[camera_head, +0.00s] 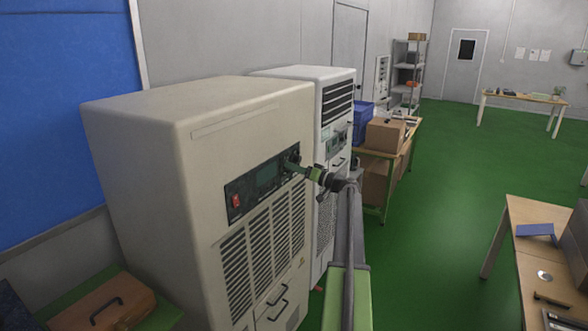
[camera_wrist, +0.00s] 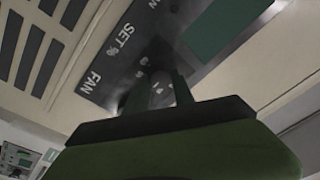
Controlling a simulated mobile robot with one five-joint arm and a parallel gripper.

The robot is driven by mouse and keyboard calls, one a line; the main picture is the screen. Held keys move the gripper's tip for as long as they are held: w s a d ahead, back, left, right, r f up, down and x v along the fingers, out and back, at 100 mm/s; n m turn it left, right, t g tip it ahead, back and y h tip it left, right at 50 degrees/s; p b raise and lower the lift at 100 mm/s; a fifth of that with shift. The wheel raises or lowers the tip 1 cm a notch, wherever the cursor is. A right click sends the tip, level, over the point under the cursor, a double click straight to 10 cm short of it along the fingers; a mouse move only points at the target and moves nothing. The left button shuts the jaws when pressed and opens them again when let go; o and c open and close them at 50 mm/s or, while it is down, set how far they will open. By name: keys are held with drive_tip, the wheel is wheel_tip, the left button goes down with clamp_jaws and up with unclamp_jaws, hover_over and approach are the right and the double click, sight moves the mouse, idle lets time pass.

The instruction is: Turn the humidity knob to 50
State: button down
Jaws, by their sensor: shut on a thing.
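A beige cabinet (camera_head: 150,150) carries a dark control panel (camera_head: 246,190) on its upper front. My gripper (camera_head: 292,165) is at the right end of this panel. In the wrist view my gripper (camera_wrist: 161,92) has its two dark fingers on either side of a small grey knob (camera_wrist: 162,82), shut on it. The knob sits next to the printed "SET %" label (camera_wrist: 120,38). The fingers hide much of the knob, and its pointer and scale cannot be read. A "FAN" label (camera_wrist: 92,82) is printed nearby. The panel's screen (camera_head: 268,174) is too small to read.
A red switch (camera_head: 236,201) is at the panel's left end. A second, white cabinet (camera_head: 322,80) stands close behind. A bench with cardboard boxes (camera_head: 385,134) is beyond. A wooden table (camera_head: 508,240) is at the right. Green floor between is clear.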

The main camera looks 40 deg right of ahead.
drive_tip(key=c, duration=1.1)
unclamp_jaws()
drive_tip(key=b+v, duration=0.1)
drive_tip(key=v, duration=1.6)
drive_tip(key=shift+s+b, duration=0.2)
drive_tip(key=shift+b, duration=0.2)
